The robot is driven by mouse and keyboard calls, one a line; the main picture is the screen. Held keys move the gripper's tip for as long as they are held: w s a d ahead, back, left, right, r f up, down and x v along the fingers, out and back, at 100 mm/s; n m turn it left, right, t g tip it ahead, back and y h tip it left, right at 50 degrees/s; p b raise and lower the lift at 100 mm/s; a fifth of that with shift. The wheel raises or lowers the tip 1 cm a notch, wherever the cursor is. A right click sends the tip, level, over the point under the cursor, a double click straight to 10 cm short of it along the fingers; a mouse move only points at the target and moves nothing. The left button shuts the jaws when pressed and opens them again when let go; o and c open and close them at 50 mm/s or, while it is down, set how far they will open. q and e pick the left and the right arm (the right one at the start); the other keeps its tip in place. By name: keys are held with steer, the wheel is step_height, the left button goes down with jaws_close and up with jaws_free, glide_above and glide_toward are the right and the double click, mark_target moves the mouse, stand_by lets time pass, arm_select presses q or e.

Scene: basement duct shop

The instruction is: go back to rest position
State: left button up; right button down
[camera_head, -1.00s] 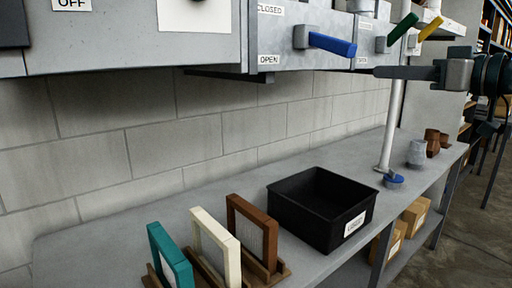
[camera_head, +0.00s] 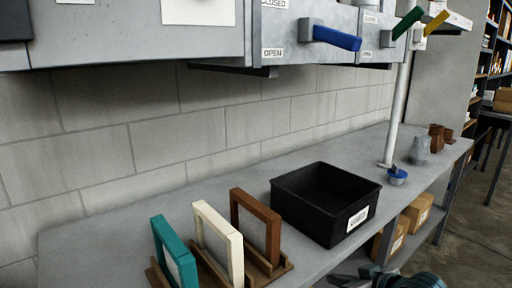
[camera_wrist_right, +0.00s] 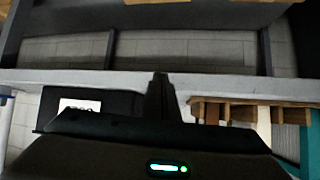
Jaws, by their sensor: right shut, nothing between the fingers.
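My right gripper (camera_head: 348,279) shows at the bottom edge of the head view, below the front edge of the bench and the black bin. Its wrist is cut off by the frame. In the right wrist view its fingers (camera_wrist_right: 160,98) are together and hold nothing. My left gripper is not in view.
A grey bench (camera_head: 150,213) carries a black bin (camera_head: 306,225) and teal, cream and brown framed panels (camera_head: 222,238) in wooden holders. A grey duct box with a blue lever (camera_head: 337,39) hangs above. Cardboard boxes (camera_head: 418,212) sit on the lower shelf.

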steer(key=s+f+m+g+h, duration=0.1)
steer(key=s+f+g+h, duration=0.15)
steer(key=s+f, duration=1.3)
steer(key=s+d+f+m+g+h, duration=0.15)
steer(key=s+f, duration=0.25)
steer(key=s, duration=0.6)
steer(key=s+f+g+h, duration=0.15)
steer(key=s+f, duration=0.35)
steer(key=s, duration=0.5)
step_height(320, 180, down, 34)
steer(key=w+a+t+y, duration=0.1)
steer(key=w+a, duration=0.1)
steer(key=a, duration=0.1)
steer(key=shift+y, duration=0.35)
steer(key=shift+r, duration=0.1)
